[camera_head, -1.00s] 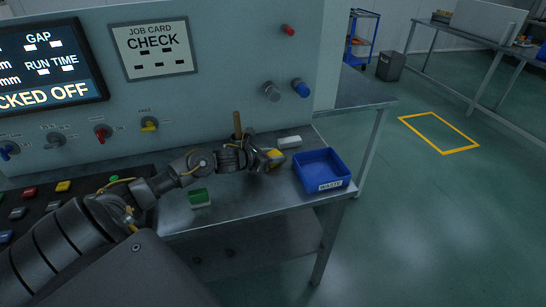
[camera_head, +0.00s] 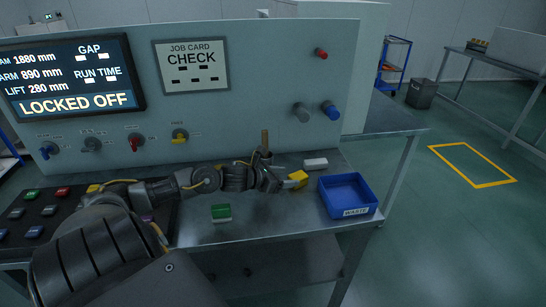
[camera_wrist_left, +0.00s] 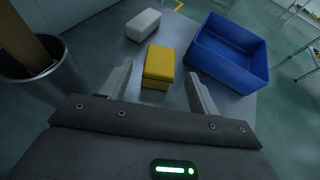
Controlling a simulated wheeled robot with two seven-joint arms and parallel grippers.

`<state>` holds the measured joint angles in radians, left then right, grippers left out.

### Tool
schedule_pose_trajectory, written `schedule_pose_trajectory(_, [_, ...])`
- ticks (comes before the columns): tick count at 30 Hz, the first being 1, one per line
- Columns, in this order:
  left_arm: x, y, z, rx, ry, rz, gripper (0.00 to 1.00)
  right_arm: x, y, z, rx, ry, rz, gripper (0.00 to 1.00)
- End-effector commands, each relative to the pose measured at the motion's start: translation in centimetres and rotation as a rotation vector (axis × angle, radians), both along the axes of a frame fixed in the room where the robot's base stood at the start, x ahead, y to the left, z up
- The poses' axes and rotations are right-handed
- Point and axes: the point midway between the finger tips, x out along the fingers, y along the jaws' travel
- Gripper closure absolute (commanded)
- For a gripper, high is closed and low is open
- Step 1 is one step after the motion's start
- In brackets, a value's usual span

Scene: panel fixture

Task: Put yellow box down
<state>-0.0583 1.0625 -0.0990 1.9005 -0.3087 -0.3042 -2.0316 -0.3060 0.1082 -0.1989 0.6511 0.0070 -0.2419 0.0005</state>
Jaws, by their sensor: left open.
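The yellow box (camera_wrist_left: 158,66) rests on the metal bench. In the left wrist view it lies between and just beyond the two fingertips of my left gripper (camera_wrist_left: 160,84), with gaps on both sides. My left gripper is open and empty. In the head view the left gripper (camera_head: 282,185) is at the left side of the yellow box (camera_head: 299,178). My right gripper is not in view.
A blue WASTE tray (camera_head: 347,212) stands right of the box. A white block (camera_head: 315,163) lies behind it. A green-and-white block (camera_head: 221,213) lies front left. A metal cup holding a wooden stick (camera_wrist_left: 40,62) is close on the gripper's left.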

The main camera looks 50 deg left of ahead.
Motion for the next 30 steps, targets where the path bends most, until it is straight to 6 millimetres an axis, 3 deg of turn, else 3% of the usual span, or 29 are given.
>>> schedule_pose_trajectory(3, [-2.0, 0.4, 0.5, 0.003, 0.006, -0.003, 0.38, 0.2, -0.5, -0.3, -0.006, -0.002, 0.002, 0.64])
schedule_pose_trajectory(12, [-4.8, 1.0, 1.8, 0.0, 0.004, -0.001, 0.38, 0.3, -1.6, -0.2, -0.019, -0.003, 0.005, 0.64])
schedule_pose_trajectory(30, [-5.6, 1.2, 2.4, -0.001, 0.0, -0.001, 0.38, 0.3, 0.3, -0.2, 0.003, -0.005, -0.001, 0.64])
